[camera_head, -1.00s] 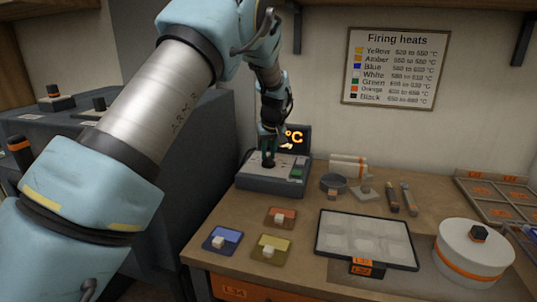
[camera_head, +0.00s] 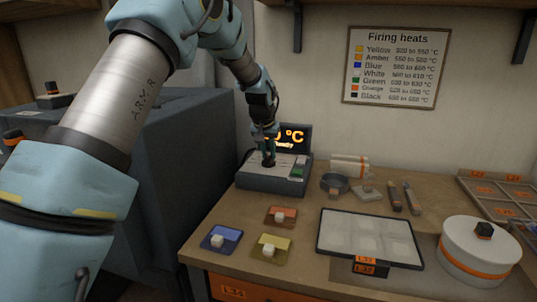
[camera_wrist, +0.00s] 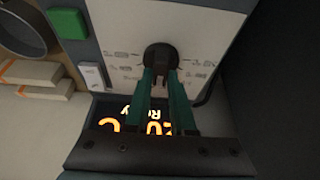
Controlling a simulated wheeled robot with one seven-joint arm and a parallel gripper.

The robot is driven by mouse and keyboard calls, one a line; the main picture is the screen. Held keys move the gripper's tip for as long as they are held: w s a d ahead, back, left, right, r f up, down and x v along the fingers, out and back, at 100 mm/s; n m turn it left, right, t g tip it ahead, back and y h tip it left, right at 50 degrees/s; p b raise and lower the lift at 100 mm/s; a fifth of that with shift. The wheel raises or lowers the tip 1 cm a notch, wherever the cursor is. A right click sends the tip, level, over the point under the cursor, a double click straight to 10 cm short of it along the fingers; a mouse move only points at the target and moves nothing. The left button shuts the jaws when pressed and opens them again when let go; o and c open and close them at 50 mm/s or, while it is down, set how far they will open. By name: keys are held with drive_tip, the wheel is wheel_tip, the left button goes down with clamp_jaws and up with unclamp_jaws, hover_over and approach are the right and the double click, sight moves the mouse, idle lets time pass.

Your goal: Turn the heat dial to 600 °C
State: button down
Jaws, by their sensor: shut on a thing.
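The heat dial (camera_wrist: 161,56) is a dark round knob on the pale face of the grey control box (camera_head: 262,182). My gripper (camera_head: 268,160) points down at the box, and its teal fingers (camera_wrist: 160,78) are shut on the dial. The display (camera_head: 293,137) behind the dial shows orange digits ending in "0 °C" with "Ready" under them. My gripper hides its leading digits in the head view. In the wrist view the display (camera_wrist: 130,112) is upside down and partly covered by the fingers. A green button (camera_wrist: 68,23) and a white button (camera_wrist: 92,75) sit beside the dial.
A firing heats chart (camera_head: 397,67) hangs on the wall. On the bench are coloured tiles with white blocks (camera_head: 282,216), a pale palette tray (camera_head: 330,247), a round white pot (camera_head: 473,262) and a dark ring dish (camera_head: 334,183). A dark grey cabinet (camera_head: 180,150) stands left.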

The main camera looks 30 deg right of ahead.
idle(0.4)
drive_tip(key=c, duration=0.8)
unclamp_jaws()
drive_tip(key=shift+o, duration=0.2)
drive_tip(key=b+v, duration=0.3)
drive_tip(key=v, duration=0.8)
drive_tip(key=shift+f, duration=0.15)
